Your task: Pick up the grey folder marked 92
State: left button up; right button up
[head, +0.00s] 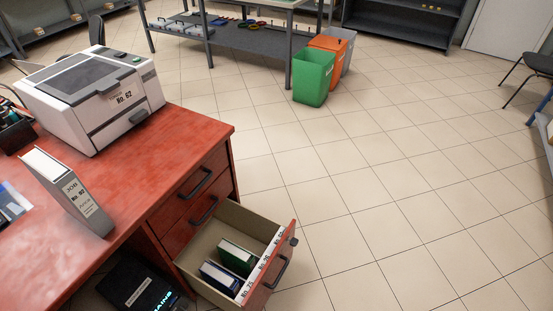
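A grey folder (82,200) stands upright on the red desk, near its front edge at the left. Its spine faces me and reads "JOB No. 92", with smaller writing below. White page edges show along its top. Neither of my grippers shows in the head view.
A white printer (90,98) marked No. 62 stands behind the folder on the red desk (160,150). A lower drawer (215,225) is pulled open, holding a green folder (237,256) and a blue folder (219,277). Waste bins (314,78) stand farther back. The tiled floor at right is clear.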

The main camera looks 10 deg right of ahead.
aim_at(61, 181)
jog(key=i+l+z, duration=0.2)
jog(key=j+u, duration=0.1)
jog(key=u, duration=1.15)
